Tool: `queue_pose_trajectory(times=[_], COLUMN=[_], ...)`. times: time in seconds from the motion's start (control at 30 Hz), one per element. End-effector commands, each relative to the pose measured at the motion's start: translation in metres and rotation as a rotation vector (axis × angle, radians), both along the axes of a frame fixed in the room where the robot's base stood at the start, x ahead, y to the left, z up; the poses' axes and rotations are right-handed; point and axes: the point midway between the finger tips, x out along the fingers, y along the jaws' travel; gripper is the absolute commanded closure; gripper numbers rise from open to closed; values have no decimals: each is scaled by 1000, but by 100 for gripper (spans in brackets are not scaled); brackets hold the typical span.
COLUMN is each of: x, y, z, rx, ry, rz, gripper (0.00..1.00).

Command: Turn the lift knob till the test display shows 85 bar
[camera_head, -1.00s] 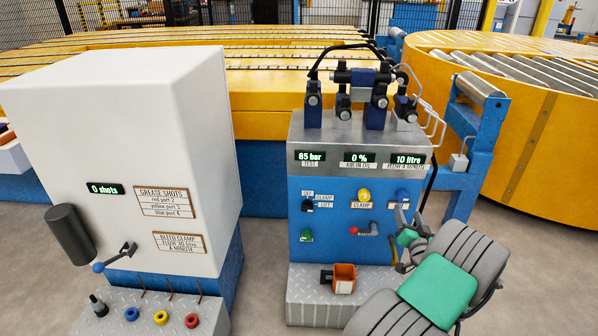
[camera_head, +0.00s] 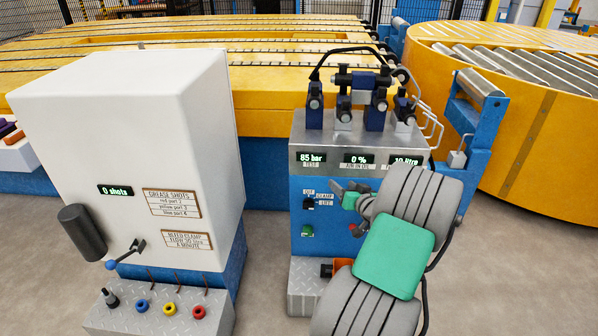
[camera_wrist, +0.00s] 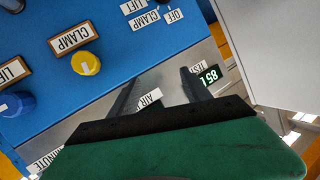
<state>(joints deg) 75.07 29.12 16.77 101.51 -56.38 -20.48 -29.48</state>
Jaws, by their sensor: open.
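The test display (camera_head: 311,157) on the console reads 85 bar; in the wrist view, part of it (camera_wrist: 209,76) shows upside down between a finger and the white cabinet. The blue lift knob (camera_wrist: 17,104) sits by its LIFT label at the left of the wrist view; in the head view my arm hides it. The yellow clamp knob (camera_wrist: 86,63) is between it and my gripper. My gripper (camera_wrist: 158,80) is open with nothing between its fingers. In the head view, my gripper (camera_head: 336,187) is in front of the blue panel, right of the selector switch, apart from the lift knob.
A small black selector switch (camera_head: 309,203) marked OFF, CLAMP and LIFT and a green button (camera_head: 307,230) are on the panel's left. A white grease cabinet (camera_head: 120,150) stands left of the console. Valves and pipes (camera_head: 360,85) rise on top.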

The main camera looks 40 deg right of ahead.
Motion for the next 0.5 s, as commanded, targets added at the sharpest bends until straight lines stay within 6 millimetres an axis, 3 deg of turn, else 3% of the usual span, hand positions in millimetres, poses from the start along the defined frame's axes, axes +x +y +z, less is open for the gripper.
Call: queue_pose_trajectory(times=[0.5], x=[59], y=[96], z=[53], rx=[18], ry=[172], rz=[203], gripper=[44])
